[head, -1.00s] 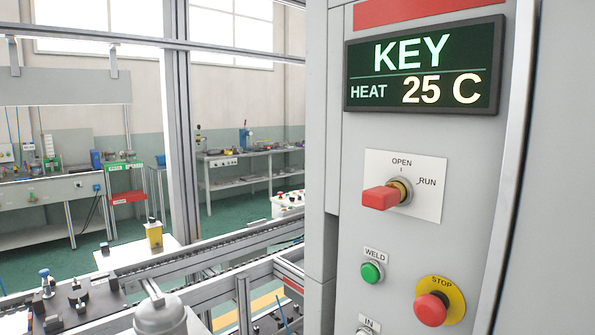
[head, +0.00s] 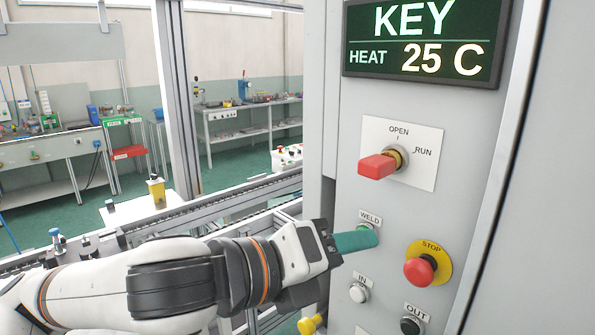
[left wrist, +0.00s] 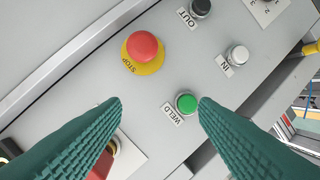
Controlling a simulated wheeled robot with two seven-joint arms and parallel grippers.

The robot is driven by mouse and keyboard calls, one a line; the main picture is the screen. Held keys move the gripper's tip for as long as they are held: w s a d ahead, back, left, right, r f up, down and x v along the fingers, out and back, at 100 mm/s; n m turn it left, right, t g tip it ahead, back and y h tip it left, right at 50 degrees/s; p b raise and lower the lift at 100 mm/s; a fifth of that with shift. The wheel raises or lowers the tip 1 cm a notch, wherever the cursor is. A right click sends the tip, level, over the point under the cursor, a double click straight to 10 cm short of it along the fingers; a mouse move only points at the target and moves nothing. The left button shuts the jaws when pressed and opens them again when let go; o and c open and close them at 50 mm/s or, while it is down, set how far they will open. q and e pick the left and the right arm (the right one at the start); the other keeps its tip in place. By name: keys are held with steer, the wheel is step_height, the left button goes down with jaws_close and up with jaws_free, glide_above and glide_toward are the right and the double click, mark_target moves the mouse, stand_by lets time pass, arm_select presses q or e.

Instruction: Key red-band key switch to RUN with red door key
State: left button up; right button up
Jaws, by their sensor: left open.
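The key switch (head: 398,156) sits on a white plate marked OPEN at top and RUN at right, below the display. The red key (head: 376,167) is seated in it, its flat red head sticking out to the left. Which mark it points to is hard to tell. My left gripper (head: 358,240), with teal ribbed fingers, is below the key by the WELD button and apart from the key. In the left wrist view the fingers (left wrist: 160,100) are spread wide with nothing between them. The red key (left wrist: 101,166) shows there partly behind one finger. My right gripper is out of view.
The display (head: 424,42) reads KEY, HEAT 25 C. The red STOP button (head: 420,271) on its yellow ring is right of my gripper. The green WELD button (left wrist: 186,103), white IN button (head: 358,292) and black OUT button (head: 410,326) are close by. A conveyor frame runs at left.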

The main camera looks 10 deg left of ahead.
mark_target(368, 165)
arm_select(q)
steer(key=s+a+r+m+t, duration=0.1)
steer(key=s+a+r+m, duration=0.1)
steer(key=r+m, duration=0.25)
steer(key=s+a+r+m+t, duration=0.1)
steer(key=s+a+r+m, duration=0.1)
steer(key=s+r+m, duration=0.3)
steer(key=shift+n+y, duration=0.25)
steer(key=shift+y, duration=0.05)
steer(key=p+x, duration=0.2)
steer(key=x, duration=0.2)
steer(key=r+p+x, duration=0.1)
steer(key=x, duration=0.4)
steer(key=w+a+r+p+x, duration=0.1)
steer(key=p+x, duration=0.1)
steer(key=x, duration=0.2)
steer(key=shift+w+d+f+p, duration=0.1)
steer(key=shift+w+d+p, duration=0.1)
steer(key=shift+p, duration=0.15)
steer(key=shift+c, duration=0.5)
